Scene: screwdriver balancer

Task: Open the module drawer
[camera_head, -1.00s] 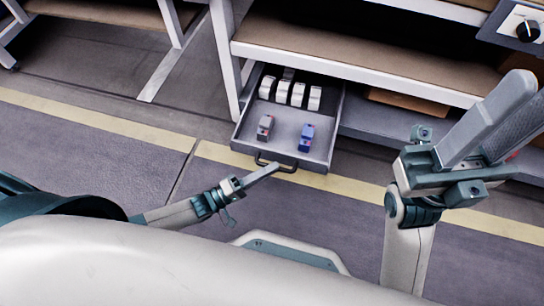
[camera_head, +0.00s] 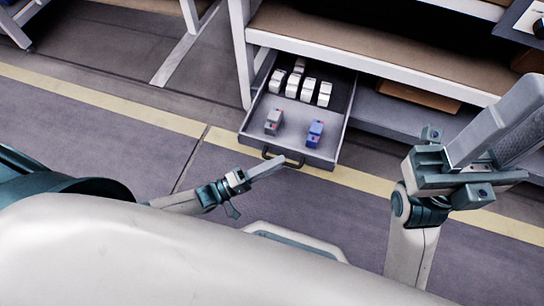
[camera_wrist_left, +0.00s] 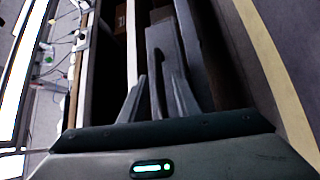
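The module drawer (camera_head: 246,128) is a grey tray pulled out from under the workbench, with its inside in plain view. It holds a grey module (camera_head: 273,121), a blue module (camera_head: 315,132) and several white modules towards its back. Its dark bar handle (camera_head: 294,162) is on the front face. My left gripper (camera_head: 279,164) reaches from the left and its fingertips are at the handle. My right gripper (camera_head: 520,112) is raised at right, open and empty.
The workbench (camera_head: 330,45) with a brown lower shelf stands over the drawer. A brown box (camera_head: 420,95) lies under it, right of the drawer. A panel with a dark knob is at the top right. The floor (camera_head: 90,130) before the drawer is free, with a yellow stripe.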

